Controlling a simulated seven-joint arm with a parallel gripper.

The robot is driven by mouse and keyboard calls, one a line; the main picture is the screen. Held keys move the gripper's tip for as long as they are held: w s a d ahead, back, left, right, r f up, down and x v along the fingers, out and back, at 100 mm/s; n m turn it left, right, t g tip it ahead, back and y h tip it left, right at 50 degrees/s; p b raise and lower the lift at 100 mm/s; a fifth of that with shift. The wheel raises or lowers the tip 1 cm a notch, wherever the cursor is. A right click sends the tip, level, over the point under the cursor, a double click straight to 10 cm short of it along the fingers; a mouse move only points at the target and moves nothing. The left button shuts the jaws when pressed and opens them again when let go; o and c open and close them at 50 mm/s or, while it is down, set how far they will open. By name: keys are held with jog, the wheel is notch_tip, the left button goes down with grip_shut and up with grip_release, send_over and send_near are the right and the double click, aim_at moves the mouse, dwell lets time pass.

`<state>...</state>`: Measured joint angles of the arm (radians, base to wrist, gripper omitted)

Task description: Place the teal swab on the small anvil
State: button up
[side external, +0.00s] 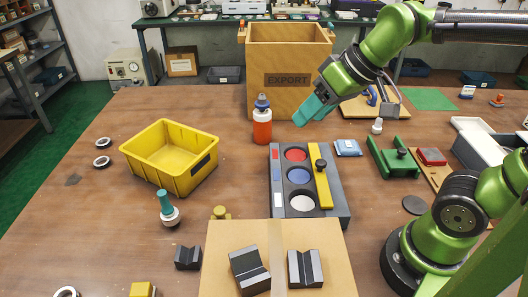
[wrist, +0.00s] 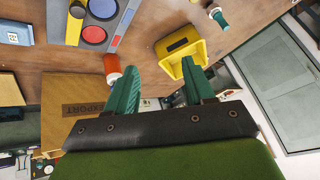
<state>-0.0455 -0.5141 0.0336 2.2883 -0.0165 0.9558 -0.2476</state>
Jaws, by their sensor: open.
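The teal swab (side external: 167,205) stands upright on the table in the side view, left of centre, with a teal upper part and a white and dark base. It also shows at the top right of the wrist view (wrist: 219,17). I cannot tell for certain which thing is the small anvil. A small dark grooved block (side external: 188,257) sits near the front, and a small brass-coloured piece (side external: 221,212) stands behind it. My gripper (side external: 312,112) is open and empty, high near the export box and far from the swab. Its teal fingers (wrist: 156,76) are apart in the wrist view.
A yellow bin (side external: 170,157) stands behind the swab. A red bottle (side external: 262,128) stands before the wooden export box (side external: 288,72). A grey tray with coloured discs (side external: 338,200) is in the middle. Two larger grooved blocks (side external: 249,270) (side external: 305,268) sit on a cardboard sheet (side external: 225,236).

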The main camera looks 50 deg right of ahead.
jog(key=s+m, duration=0.1)
jog(key=s+d+f+m, duration=0.1)
jog(key=s, duration=0.1)
jog(key=s+d+f+m+t, duration=0.1)
jog(key=shift+s+d+f+m, duration=0.15)
jog(key=shift+s+d+m, duration=0.1)
jog(key=shift+s+m, duration=0.15)
dwell(0.9)
